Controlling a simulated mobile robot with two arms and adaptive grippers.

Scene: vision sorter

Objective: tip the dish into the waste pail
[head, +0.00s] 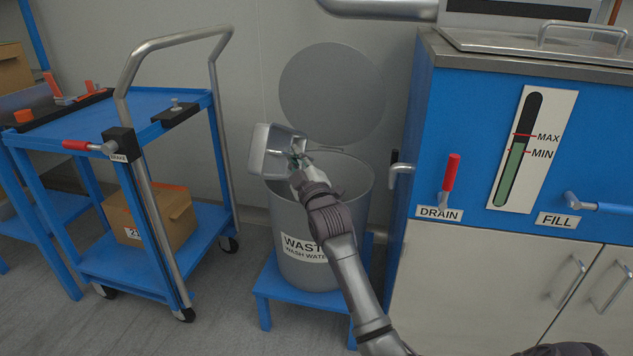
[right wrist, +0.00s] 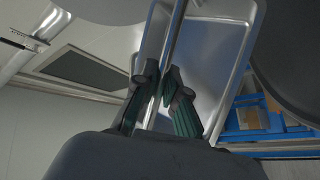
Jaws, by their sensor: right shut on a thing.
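The dish (head: 262,150) is a shiny rectangular metal pan. My right gripper (head: 299,163) is shut on its edge and holds it steeply tilted at the upper left rim of the waste pail. In the right wrist view the dish (right wrist: 222,55) fills the upper middle, its rim between the fingers of my right gripper (right wrist: 166,88). I see no contents in the dish. The waste pail (head: 284,222) is a grey round bin labelled for waste wash water, with its round lid (head: 333,92) raised behind it. My left gripper is not in view.
The pail stands on a low blue stand (head: 275,288). A blue trolley (head: 190,105) with a metal handle and a cardboard box (head: 165,215) stands at left. A blue washer cabinet (head: 460,110) with a red drain lever (head: 451,172) stands close on the right.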

